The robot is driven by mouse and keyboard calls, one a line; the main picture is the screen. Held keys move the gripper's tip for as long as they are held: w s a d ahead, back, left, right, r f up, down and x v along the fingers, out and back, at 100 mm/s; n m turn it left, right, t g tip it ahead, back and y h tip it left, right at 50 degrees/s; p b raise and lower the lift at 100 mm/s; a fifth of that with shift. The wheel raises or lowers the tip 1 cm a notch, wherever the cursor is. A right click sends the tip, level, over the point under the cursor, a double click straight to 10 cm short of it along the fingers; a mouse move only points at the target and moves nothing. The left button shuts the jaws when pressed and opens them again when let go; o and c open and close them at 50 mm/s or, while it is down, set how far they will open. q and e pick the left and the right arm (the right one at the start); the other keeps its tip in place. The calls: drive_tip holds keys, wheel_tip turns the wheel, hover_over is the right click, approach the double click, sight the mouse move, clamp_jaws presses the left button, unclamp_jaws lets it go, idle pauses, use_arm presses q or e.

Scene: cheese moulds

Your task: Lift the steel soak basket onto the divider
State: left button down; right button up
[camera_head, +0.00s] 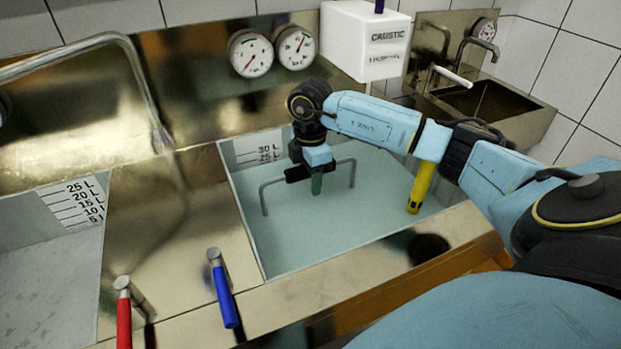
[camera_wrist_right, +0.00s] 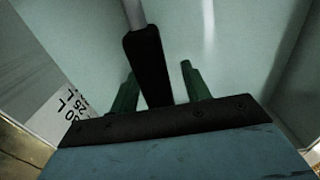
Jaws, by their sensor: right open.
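The steel soak basket shows only by its bent handle (camera_head: 264,200), which rises from the pale blue-green liquid in the right basin (camera_head: 250,245). The basket body is hidden below the liquid. My right gripper (camera_head: 317,184) points down over the handle and is open. In the right wrist view its green fingers (camera_wrist_right: 160,85) stand on either side of the handle's black grip (camera_wrist_right: 147,60), which lies between them. The divider (camera_head: 170,215) is the flat steel top between the two basins, bare in its middle. My left gripper is out of view.
A yellow rod (camera_head: 421,187) stands in the right side of the basin. A red lever (camera_head: 123,315) and a blue lever (camera_head: 223,290) stand along the front. A bent steel pipe (camera_head: 140,75) rises at back left. A white caustic box (camera_head: 350,45) hangs behind my right arm.

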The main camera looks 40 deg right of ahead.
drive_tip(key=shift+r, duration=0.15)
clamp_jaws()
